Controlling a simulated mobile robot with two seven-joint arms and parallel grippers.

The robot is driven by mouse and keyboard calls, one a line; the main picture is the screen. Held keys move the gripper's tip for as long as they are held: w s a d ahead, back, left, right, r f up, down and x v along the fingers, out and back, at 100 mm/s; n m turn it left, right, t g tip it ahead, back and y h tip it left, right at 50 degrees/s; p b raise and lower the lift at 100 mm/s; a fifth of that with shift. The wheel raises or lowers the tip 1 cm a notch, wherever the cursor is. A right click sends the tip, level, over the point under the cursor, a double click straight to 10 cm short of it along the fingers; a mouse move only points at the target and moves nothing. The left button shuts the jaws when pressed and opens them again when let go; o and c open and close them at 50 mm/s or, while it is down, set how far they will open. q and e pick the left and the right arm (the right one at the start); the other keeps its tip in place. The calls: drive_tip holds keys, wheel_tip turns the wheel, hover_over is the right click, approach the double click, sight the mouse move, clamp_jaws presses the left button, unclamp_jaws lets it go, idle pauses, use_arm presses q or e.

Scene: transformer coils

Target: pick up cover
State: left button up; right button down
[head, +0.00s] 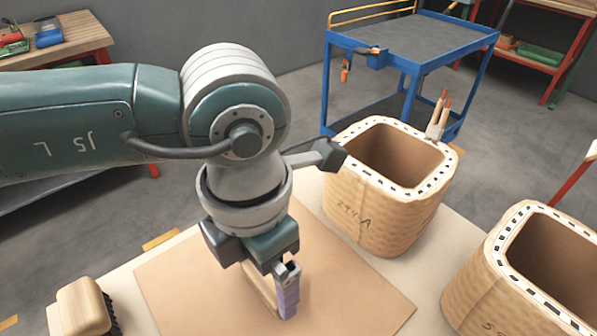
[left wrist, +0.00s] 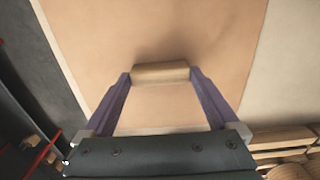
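A flat tan sheet (head: 350,290), which looks like the cover, lies on the pale table. It fills much of the left wrist view (left wrist: 215,40). My left gripper (head: 283,300) points down over the sheet. In the left wrist view its two purple fingers (left wrist: 160,76) stand apart with a short tan bar (left wrist: 160,71) between their tips. The bar's ends appear to meet both fingers, so the gripper looks shut on it. I cannot tell whether the bar is part of the sheet. My left arm hides part of the sheet. My right gripper is not in view.
Two tan coils with open tops, one (head: 385,215) behind the sheet at right and one (head: 480,290) at the right edge, stand close by. A wooden brush (head: 83,308) lies at front left. A blue cart (head: 415,45) stands behind on the floor.

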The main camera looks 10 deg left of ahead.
use_arm(q)
drive_tip(key=c, duration=0.9)
drive_tip(key=shift+r, duration=0.1)
